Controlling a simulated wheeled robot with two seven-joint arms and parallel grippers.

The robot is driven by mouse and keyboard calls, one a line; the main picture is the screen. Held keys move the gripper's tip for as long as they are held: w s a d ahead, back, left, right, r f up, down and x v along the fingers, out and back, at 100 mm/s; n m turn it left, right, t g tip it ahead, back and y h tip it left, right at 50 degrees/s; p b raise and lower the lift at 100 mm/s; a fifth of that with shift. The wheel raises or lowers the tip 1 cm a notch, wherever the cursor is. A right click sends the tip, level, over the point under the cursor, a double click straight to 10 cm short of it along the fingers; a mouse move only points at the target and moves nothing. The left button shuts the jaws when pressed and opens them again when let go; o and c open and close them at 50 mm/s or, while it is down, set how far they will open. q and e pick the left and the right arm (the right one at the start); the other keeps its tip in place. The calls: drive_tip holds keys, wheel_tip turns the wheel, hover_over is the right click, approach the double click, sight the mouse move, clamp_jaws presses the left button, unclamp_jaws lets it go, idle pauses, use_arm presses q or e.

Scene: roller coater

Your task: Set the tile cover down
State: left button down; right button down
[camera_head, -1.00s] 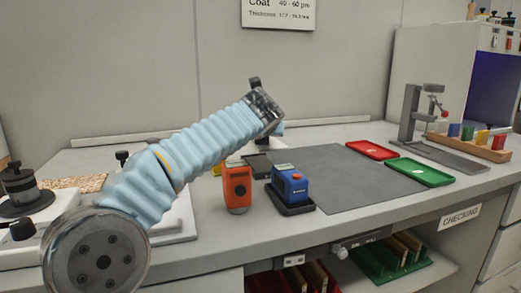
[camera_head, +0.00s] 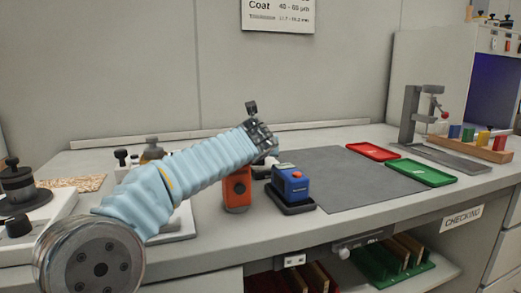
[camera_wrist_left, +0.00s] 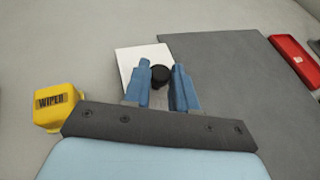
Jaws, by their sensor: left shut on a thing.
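My left gripper (camera_wrist_left: 160,85) is shut on a black round knob, which I take to be the handle of the tile cover (camera_wrist_left: 160,76). A white square plate (camera_wrist_left: 138,62) shows beyond and under the blue fingers, at the left edge of the grey mat. I cannot tell whether the knob is joined to this plate or held above it. In the head view my left gripper (camera_head: 262,140) is over the bench, behind the orange gauge and the blue gauge, and its fingertips and load are mostly hidden. My right gripper is not in view.
The orange gauge (camera_head: 237,190) and the blue gauge (camera_head: 291,182) on its black base stand in front. A yellow block marked WIPED (camera_wrist_left: 58,105) is to the left. The grey mat (camera_head: 350,180) is mostly clear. Red (camera_head: 373,151) and green (camera_head: 420,172) trays lie farther right.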

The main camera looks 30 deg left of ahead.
use_arm(q)
drive_tip(key=c, duration=0.9)
unclamp_jaws()
drive_tip(key=shift+f, duration=0.55)
drive_tip(key=shift+r, duration=0.3)
drive_tip(key=v, duration=0.4)
drive_tip(key=r+v, duration=0.1)
drive_tip(key=v, duration=0.2)
drive_tip(key=shift+s+d+r, duration=0.1)
drive_tip(key=shift+s+r, duration=0.05)
